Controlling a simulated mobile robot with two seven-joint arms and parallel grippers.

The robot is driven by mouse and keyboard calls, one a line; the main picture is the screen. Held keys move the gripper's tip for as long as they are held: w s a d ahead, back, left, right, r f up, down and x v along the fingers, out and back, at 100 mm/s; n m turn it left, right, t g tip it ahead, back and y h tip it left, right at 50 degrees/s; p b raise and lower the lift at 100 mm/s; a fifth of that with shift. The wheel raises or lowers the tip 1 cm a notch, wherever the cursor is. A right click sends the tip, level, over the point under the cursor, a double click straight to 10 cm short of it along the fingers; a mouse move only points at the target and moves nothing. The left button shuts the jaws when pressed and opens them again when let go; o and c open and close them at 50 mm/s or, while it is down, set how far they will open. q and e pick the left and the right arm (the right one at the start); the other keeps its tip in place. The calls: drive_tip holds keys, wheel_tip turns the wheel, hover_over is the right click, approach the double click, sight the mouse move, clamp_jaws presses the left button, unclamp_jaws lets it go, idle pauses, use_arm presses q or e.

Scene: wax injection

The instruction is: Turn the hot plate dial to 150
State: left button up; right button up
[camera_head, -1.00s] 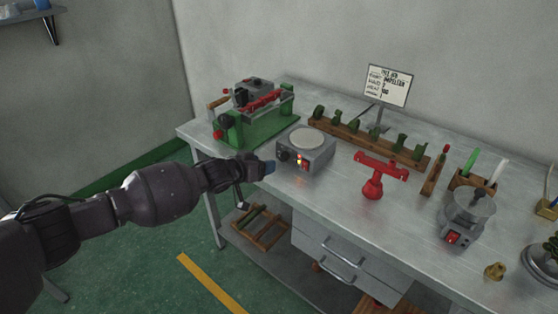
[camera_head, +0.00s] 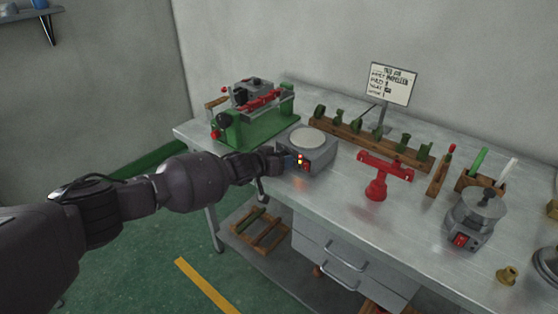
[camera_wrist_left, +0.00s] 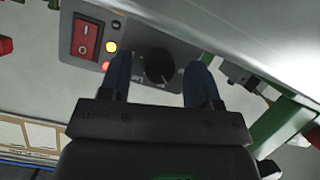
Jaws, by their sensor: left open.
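The hot plate (camera_head: 314,150) is a grey box with a round pale plate on top, standing near the table's front edge. In the left wrist view its front panel shows a black dial (camera_wrist_left: 158,64), a red rocker switch (camera_wrist_left: 87,37), and a yellow and a red lamp. My left gripper (camera_head: 286,160) is at the panel. In the wrist view the left gripper (camera_wrist_left: 160,82) is open, with its blue fingertips on either side of the dial. I cannot tell whether they touch it. The dial's numbers are too small to read. My right gripper is not in view.
A green machine (camera_head: 255,115) stands left of the hot plate. A wooden rack (camera_head: 370,140) with green pieces lies behind, below a sign (camera_head: 389,84). A red stand (camera_head: 377,184) and a grey pot (camera_head: 470,215) are to the right on the metal table (camera_head: 340,203).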

use_arm(q)
drive_tip(key=c, duration=0.9)
drive_tip(key=shift+r+m+t+y+p, duration=0.1)
drive_tip(key=shift+m+t+y+p, duration=0.2)
drive_tip(key=shift+m+y+p, duration=0.45)
drive_tip(key=shift+s+m+t+y, duration=0.1)
drive_tip(key=shift+m+t+y, duration=0.5)
drive_tip(key=shift+m, duration=0.95)
